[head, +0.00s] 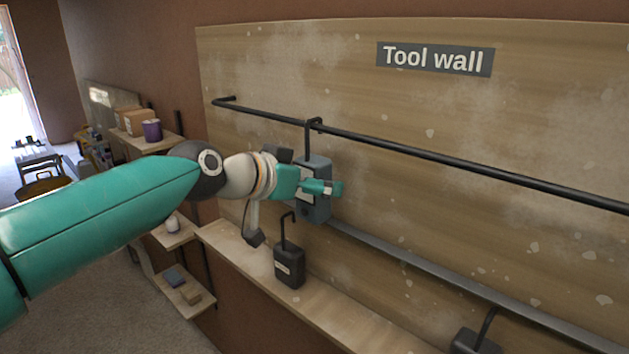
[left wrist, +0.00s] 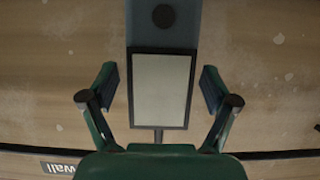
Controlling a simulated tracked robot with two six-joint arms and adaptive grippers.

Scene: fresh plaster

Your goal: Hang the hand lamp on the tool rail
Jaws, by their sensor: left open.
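The hand lamp (head: 316,205) is a blue-grey box with a dark hook on top. In the head view its hook loops over the black tool rail (head: 420,154), and the lamp hangs below it in front of the board. In the left wrist view its pale, dark-framed panel (left wrist: 160,90) lies between my fingers. My left gripper (head: 322,187) is open, with a finger on either side of the lamp; the left wrist view shows gaps between the fingers (left wrist: 162,88) and the panel. Part of the lamp is hidden behind the gripper. My right gripper is not in view.
A dark hooked box (head: 289,267) stands on the wooden ledge (head: 330,318) below the lamp. Another dark hooked object (head: 474,342) is at the lower right. A grey lower rail (head: 430,274) crosses the board. Side shelves hold boxes and a purple pot (head: 152,130).

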